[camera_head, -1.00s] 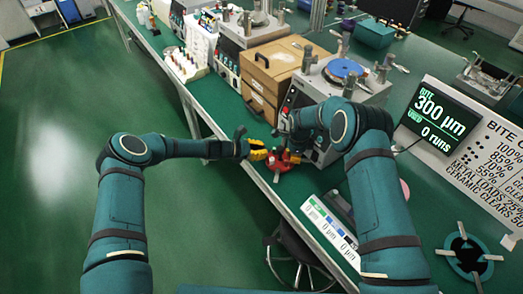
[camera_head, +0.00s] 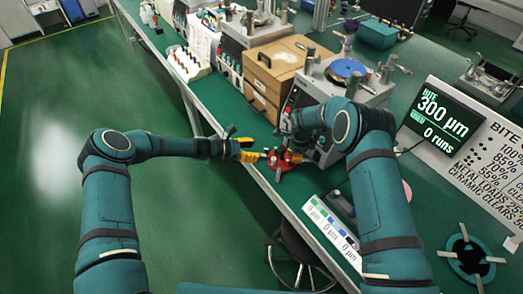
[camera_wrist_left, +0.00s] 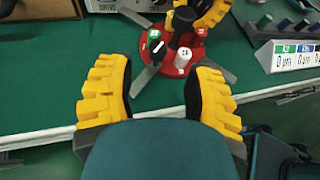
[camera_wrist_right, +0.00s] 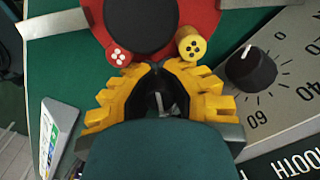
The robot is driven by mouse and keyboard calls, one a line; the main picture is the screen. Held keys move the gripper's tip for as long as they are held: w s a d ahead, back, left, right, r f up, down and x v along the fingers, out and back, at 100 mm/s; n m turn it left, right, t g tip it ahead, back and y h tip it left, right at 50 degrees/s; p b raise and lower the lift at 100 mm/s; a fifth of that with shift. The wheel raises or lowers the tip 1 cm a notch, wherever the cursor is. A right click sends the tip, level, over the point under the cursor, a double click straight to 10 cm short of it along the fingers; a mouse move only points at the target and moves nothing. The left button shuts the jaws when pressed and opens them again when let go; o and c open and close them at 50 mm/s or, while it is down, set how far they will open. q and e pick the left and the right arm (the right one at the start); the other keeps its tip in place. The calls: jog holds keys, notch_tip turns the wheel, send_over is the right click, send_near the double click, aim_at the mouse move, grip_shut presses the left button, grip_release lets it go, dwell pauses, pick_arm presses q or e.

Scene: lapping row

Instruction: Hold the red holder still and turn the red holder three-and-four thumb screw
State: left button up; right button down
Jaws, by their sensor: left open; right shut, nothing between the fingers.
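The red holder (camera_head: 284,161) stands on the green bench near its front edge, with flat metal bars sticking out. In the left wrist view the holder (camera_wrist_left: 196,50) carries a green-topped screw (camera_wrist_left: 153,44), a white-topped screw (camera_wrist_left: 183,60) and a black knob. My left gripper (camera_wrist_left: 158,72) is open and empty, on the near side of the holder. In the right wrist view the holder (camera_wrist_right: 203,14) shows a black round top, a red-and-white dotted screw (camera_wrist_right: 118,57) and a yellow dotted screw (camera_wrist_right: 192,46). My right gripper (camera_wrist_right: 156,70) is shut and empty, beside the holder between these two screws.
A grey machine (camera_head: 372,88) with a blue disc stands behind, its black dial knob (camera_wrist_right: 250,68) close to my right gripper. Wooden drawers (camera_head: 279,66) stand left of it. A readout strip (camera_head: 331,230) lies right of the holder. The bench's front edge runs close by.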

pick_arm(q)
jog(key=v, duration=0.7)
jog(key=shift+a, duration=0.2)
jog(key=shift+s, duration=0.15)
pick_arm(e)
jog(key=c, duration=1.1)
grip_release()
jog(key=shift+o, duration=0.2)
